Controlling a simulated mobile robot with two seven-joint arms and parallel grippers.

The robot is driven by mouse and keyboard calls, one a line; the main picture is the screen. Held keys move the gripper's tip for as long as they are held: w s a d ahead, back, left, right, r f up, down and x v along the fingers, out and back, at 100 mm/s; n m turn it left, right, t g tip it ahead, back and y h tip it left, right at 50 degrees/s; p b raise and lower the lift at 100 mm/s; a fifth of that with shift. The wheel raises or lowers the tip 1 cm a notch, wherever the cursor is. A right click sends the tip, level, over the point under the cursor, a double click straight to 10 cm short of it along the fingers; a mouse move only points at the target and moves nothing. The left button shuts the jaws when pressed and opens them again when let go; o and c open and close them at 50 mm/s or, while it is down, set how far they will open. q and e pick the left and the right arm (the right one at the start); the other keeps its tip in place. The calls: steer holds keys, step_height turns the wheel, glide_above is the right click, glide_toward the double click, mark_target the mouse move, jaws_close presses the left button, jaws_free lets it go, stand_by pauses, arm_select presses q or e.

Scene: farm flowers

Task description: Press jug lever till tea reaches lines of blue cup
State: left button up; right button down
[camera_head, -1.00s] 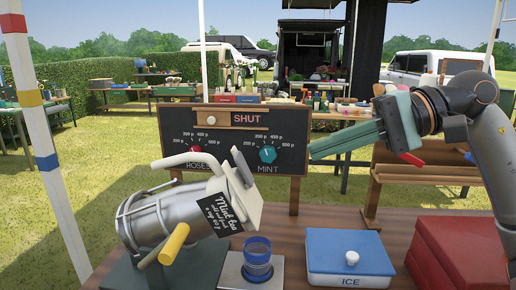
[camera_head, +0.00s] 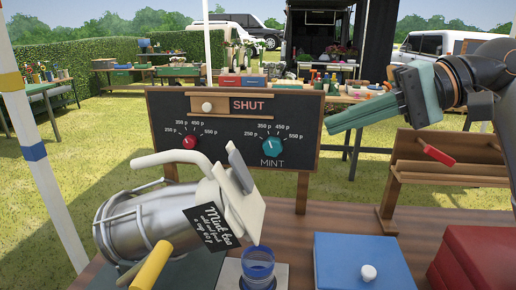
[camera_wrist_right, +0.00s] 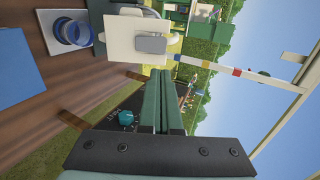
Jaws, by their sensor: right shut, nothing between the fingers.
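The steel jug (camera_head: 150,220) lies tilted at the left of the table, with a "Mint tea" label (camera_head: 212,226). Its cream lid and grey lever (camera_head: 240,168) are at its right end, and they also show in the right wrist view (camera_wrist_right: 150,43). The blue cup (camera_head: 258,266) stands below that end on a pale plate (camera_head: 228,275); its lines and tea level are too small to tell. My left gripper is not in view.
A black board (camera_head: 225,160) marked SHUT, with a red knob and a teal MINT knob (camera_head: 272,146), stands behind the jug. A blue box (camera_head: 365,250) and a red box (camera_head: 480,262) are at right. A wooden rack (camera_head: 450,160) stands behind.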

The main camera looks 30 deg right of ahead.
steer(key=shift+a, duration=0.1)
steer(key=p, duration=0.5)
glide_toward(238, 159)
steer(key=x, duration=0.5)
steer(key=shift+w+a+f, duration=0.1)
steer(key=shift+w+a, duration=0.05)
steer(key=shift+a, duration=0.1)
steer(key=shift+w+a+f, duration=0.35)
